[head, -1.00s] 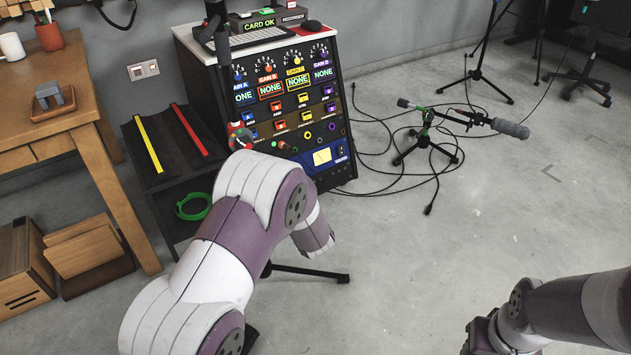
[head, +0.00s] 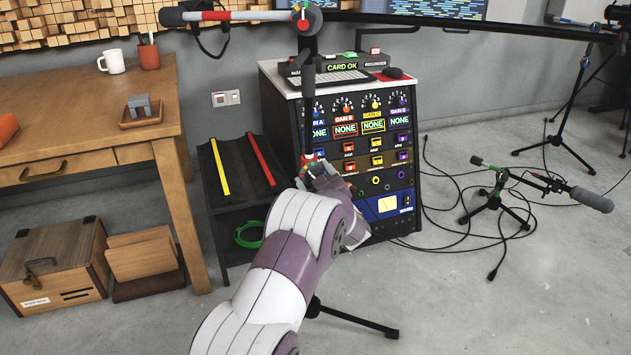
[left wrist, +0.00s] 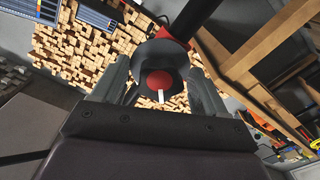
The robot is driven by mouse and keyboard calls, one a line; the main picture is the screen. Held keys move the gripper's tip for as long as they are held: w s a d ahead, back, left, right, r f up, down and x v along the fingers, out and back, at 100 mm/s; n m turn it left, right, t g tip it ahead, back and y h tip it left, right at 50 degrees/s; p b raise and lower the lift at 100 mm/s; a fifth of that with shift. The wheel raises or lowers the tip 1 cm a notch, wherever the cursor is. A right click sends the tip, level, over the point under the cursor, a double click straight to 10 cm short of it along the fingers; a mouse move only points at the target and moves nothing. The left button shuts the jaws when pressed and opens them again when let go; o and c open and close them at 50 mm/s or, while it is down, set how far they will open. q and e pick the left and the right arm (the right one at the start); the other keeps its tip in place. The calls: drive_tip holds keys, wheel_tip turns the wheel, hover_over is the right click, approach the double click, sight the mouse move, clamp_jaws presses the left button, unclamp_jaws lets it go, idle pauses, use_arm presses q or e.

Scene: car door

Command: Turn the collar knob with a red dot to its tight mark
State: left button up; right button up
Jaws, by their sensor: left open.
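A dark round collar knob with a red face (left wrist: 158,79) and a white line on it shows in the left wrist view. It lies between the two fingers of my left gripper (left wrist: 157,92), which are apart, one on each side. I cannot tell whether they touch it. In the head view the red collar (head: 308,160) is on the dark upright post of a microphone stand (head: 307,110). My left gripper (head: 325,178) is at this collar, and my arm partly hides it. The tight mark cannot be made out. My right gripper is not in view.
An equipment rack (head: 385,165) with dials and sockets stands just behind the post. A boom arm with a microphone (head: 173,17) crosses above. A low shelf (head: 222,212) with yellow and red strips is left. A short microphone stand (head: 496,195) and cables lie right.

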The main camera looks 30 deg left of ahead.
use_arm(q)
drive_tip(key=c, duration=1)
drive_tip(key=shift+c, duration=0.2)
drive_tip(key=shift+r+p, duration=0.15)
drive_tip(key=shift+p, duration=0.35)
drive_tip(key=m+p, duration=0.1)
drive_tip(key=p, duration=0.1)
drive_tip(key=m+p, duration=0.1)
drive_tip(key=p, duration=0.1)
drive_tip(key=m+p, duration=0.2)
drive_tip(key=shift+r, duration=0.25)
drive_tip(key=shift+w+d+f+m+p, duration=0.1)
drive_tip(key=shift+f+m+p, duration=0.05)
drive_tip(key=shift+m+p, duration=1.8)
